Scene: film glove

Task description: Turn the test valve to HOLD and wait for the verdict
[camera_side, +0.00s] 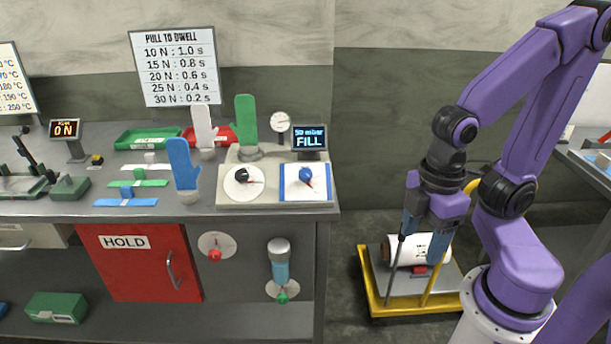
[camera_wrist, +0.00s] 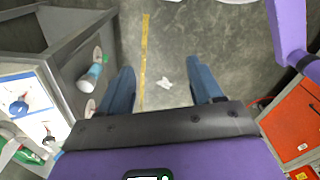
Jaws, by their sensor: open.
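The test station (camera_side: 275,200) stands at the right end of the bench top. It carries a black knob (camera_side: 243,176) on a round white dial and a blue knob (camera_side: 306,174) on a blue-edged white plate. I cannot read the dial markings, so which knob is the test valve is unclear. Its display (camera_side: 309,138) reads 50 mbar FILL. A green glove (camera_side: 246,121) stands upright behind the black knob. My gripper (camera_side: 421,240) hangs right of the bench, open and empty, well away from the knobs. In the wrist view, its fingers (camera_wrist: 163,82) are wide apart over floor.
A round gauge (camera_side: 281,122) stands behind the station. White (camera_side: 203,127) and blue (camera_side: 184,164) gloves stand to its left. A red HOLD door (camera_side: 138,260) is in the bench front. A yellow-framed cart (camera_side: 375,303) with a white roll stands below my gripper.

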